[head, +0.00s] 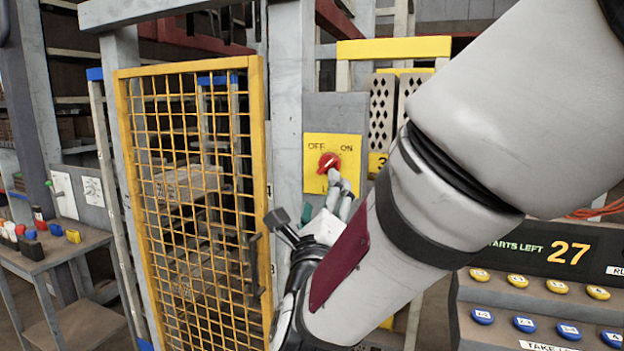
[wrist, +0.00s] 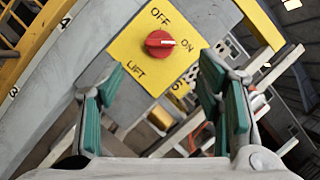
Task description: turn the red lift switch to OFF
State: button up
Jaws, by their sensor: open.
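The red lift switch (head: 329,162) is a round knob on a yellow plate (head: 349,148) marked OFF on the left and ON on the right. In the wrist view the red knob (wrist: 160,43) shows a white pointer mark aimed toward ON, and the plate (wrist: 133,50) also reads LIFT. My gripper (head: 322,207) is just below the knob in the head view, partly hiding the plate's lower part. In the wrist view my gripper (wrist: 162,85) is open, its green-padded fingers spread either side of the knob's line and nothing between them. The knob lies beyond the fingertips.
A yellow mesh gate (head: 190,190) stands left of the switch post (head: 288,110). A workbench (head: 45,255) with small coloured items is at far left. A console (head: 540,290) with blue and yellow buttons and a display reading 27 stands at lower right.

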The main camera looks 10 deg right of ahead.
aim_at(325, 167)
jog(key=p+x, duration=0.1)
jog(key=x, duration=1)
jog(key=shift+p, duration=0.35)
jog(key=c, duration=1.2)
